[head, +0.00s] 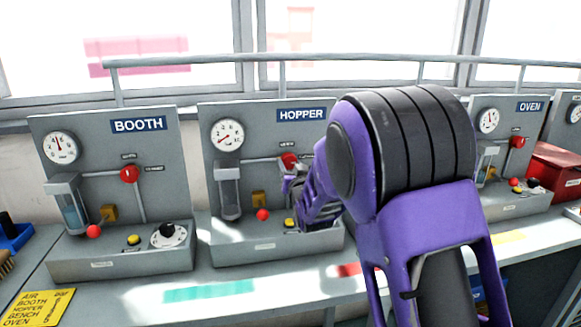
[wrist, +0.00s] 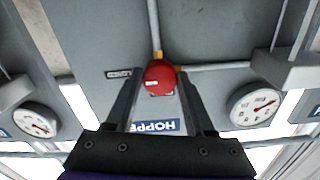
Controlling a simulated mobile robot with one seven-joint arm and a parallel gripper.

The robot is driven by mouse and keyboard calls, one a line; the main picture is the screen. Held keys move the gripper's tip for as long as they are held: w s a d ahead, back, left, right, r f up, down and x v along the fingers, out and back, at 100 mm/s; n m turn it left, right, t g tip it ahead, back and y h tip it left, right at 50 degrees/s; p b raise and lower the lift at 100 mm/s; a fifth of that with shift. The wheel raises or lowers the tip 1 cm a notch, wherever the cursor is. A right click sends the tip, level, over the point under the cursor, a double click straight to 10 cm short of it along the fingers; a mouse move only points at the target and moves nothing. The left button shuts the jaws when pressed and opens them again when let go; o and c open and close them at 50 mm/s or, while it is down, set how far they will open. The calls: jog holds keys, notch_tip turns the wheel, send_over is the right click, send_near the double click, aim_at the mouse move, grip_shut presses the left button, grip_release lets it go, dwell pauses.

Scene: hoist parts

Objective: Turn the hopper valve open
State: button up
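The hopper valve is a round red knob (head: 289,160) on the grey HOPPER panel (head: 265,118), right of its gauge. In the wrist view, which is upside down, the red knob (wrist: 159,77) lies between the two dark fingers of my gripper (wrist: 161,85). The fingers stand apart, one on each side of the knob, with only narrow gaps visible. I cannot tell whether either finger touches it. In the head view my purple arm covers the right part of the panel, and my gripper (head: 295,184) is just by the knob.
The hopper gauge (head: 228,135) and a sight tube (head: 229,192) are left of the valve. A red ball knob (head: 263,215) and a yellow button (head: 289,222) sit below. The BOOTH panel (head: 108,140) stands left, the OVEN panel (head: 498,110) right. A rail (head: 200,61) runs behind.

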grip_shut()
jog(key=n+b, duration=0.1)
jog(key=n, duration=0.2)
jog(key=shift+n, duration=0.4)
jog(key=n, duration=0.5)
jog(key=shift+d, duration=0.1)
jog(key=n, duration=0.5)
jog(key=shift+r, duration=0.1)
jog(key=shift+w+n, duration=0.1)
jog(key=shift+n, duration=1.9)
jog(key=shift+d, duration=0.1)
